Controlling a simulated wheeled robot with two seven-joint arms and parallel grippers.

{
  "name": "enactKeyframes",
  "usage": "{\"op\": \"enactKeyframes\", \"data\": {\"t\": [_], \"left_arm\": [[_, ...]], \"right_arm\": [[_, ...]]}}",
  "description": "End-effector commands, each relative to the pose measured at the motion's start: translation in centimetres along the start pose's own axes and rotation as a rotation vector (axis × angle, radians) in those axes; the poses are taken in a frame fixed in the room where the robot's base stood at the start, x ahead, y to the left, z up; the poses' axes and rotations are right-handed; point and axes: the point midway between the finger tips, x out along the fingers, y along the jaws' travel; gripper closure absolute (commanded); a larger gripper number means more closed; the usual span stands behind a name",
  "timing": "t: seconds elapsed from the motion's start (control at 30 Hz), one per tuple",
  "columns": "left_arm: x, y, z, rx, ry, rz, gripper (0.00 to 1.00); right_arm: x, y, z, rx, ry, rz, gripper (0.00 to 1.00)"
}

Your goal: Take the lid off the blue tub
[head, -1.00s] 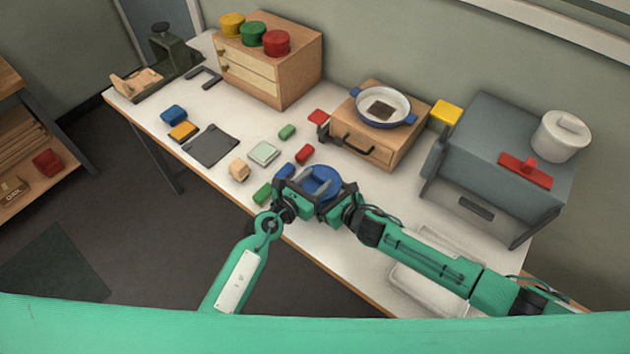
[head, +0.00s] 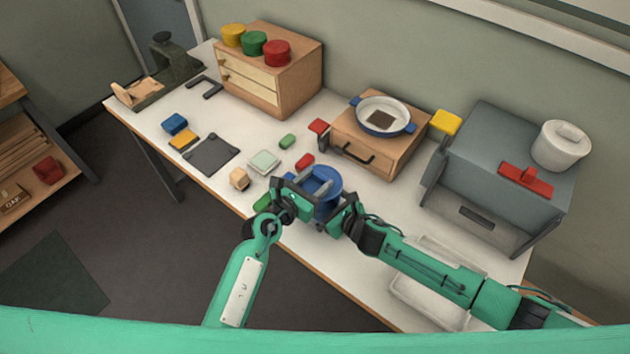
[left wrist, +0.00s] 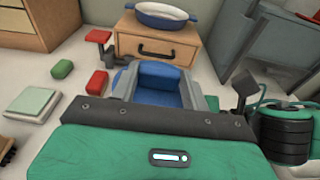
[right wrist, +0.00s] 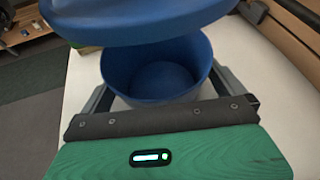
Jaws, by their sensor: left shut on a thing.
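The round blue lid (head: 326,174) is between the fingers of my left gripper (head: 304,190), which is shut on it. In the left wrist view the lid (left wrist: 158,84) shows between the grey fingers. In the right wrist view the lid (right wrist: 140,22) hangs above the blue tub (right wrist: 155,82), apart from its near rim, and hides its far rim. The tub is open on the near side and its inside looks empty. My right gripper (right wrist: 160,85) has a finger on each side of the tub and appears shut on it. In the head view the tub is mostly hidden.
Several small blocks and a pale green square (head: 264,161) lie left of the grippers. A wooden drawer box (head: 362,150) with a blue-rimmed pan (head: 384,115) stands behind. A grey box-shaped unit (head: 490,165) is at right, and a clear tray (head: 425,300) lies near the front edge.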

Motion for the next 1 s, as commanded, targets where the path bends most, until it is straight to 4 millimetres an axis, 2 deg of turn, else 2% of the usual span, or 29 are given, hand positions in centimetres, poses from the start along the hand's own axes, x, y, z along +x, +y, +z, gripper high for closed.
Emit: {"op": "enactKeyframes", "data": {"t": [0.23, 0.7, 1.0], "left_arm": [[0.0, 0.0, -0.2, 0.000, 0.000, 0.000, 0.81], [0.2, 0.0, -1.4, 0.000, 0.000, 0.000, 0.81], [0.2, 0.0, -1.5, 0.000, 0.000, 0.000, 0.81]], "right_arm": [[-1.9, 0.0, -0.1, -0.001, 0.001, 0.000, 0.00], [-10.1, -0.1, -0.2, -0.001, 0.002, 0.000, 0.00], [-12.0, -0.1, -0.1, 0.000, 0.001, 0.000, 0.00]]}}
